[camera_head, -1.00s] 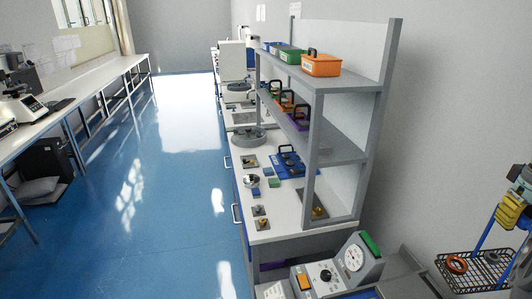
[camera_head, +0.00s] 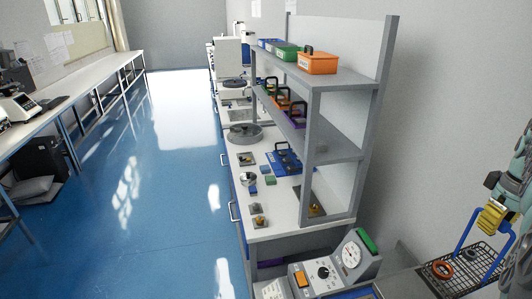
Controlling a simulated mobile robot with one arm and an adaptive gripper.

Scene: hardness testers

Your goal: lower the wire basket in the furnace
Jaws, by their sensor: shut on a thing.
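The wire basket (camera_head: 484,259) is a dark mesh tray with a tall blue handle (camera_head: 462,228) at the right edge of the head view. An orange-red ring (camera_head: 442,269) and a grey ring lie in it. My gripper (camera_head: 490,220), with yellow fingers, is shut on the blue handle above the basket, partly cut off by the frame edge. The basket hangs close by a grey box-like unit (camera_head: 400,285) at the bottom, which may be the furnace. Its opening is mostly hidden or out of view, so I cannot tell how far inside the basket is.
A control panel with a dial gauge (camera_head: 351,254) and a green part stands left of the basket. A grey shelf (camera_head: 335,150) with orange and green boxes stands on the white bench behind. Blue floor (camera_head: 150,220) is open to the left.

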